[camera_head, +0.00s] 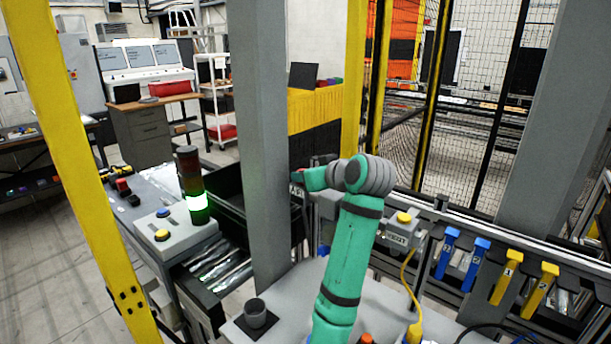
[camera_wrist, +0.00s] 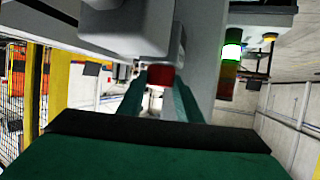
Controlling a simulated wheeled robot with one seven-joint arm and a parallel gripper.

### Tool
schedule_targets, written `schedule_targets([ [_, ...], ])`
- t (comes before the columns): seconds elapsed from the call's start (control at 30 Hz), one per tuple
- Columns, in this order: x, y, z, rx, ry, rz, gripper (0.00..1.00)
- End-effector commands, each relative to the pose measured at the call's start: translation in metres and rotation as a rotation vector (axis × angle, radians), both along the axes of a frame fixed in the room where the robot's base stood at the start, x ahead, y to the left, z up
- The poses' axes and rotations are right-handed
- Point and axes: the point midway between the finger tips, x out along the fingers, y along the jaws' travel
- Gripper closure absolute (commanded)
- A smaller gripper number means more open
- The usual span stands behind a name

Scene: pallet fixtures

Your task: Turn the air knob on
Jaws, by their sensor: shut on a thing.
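The air knob (camera_wrist: 160,75) is a small red piece in the wrist view, with my two finger ends on either side of it. My gripper (camera_wrist: 160,83) is shut on it. In the head view my green arm reaches forward to the grey fixture, and a box there carries a partly hidden dark label (camera_head: 297,191) that seems to read AIR. My wrist hides much of the knob and the box in that view, so which way the knob is turned cannot be told.
A grey post (camera_head: 258,130) stands close on the left of my arm. A signal tower (camera_head: 192,185) glows green on a button box. Right of my arm are a box with a yellow button (camera_head: 404,217), a yellow cable (camera_head: 409,280) and several blue and yellow clamps.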

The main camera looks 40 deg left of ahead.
Motion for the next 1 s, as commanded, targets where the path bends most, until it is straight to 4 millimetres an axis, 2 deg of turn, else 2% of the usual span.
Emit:
schedule_targets([
  [0.3,0.0026,-0.0012,-0.0006,-0.001,0.002,0.113,0.91],
  [0.83,0.0021,0.0003,-0.0009,-0.002,0.001,0.137,0.91],
  [0.87,0.0021,0.0003,-0.0009,-0.001,0.002,0.136,0.64],
  [0.9,0.0020,0.0004,-0.0008,-0.001,0.002,0.136,0.54],
  [0.93,0.0021,0.0004,-0.0008,-0.001,0.002,0.136,0.50],
  [1.0,0.0021,0.0002,-0.0008,-0.001,0.001,0.136,0.50],
])
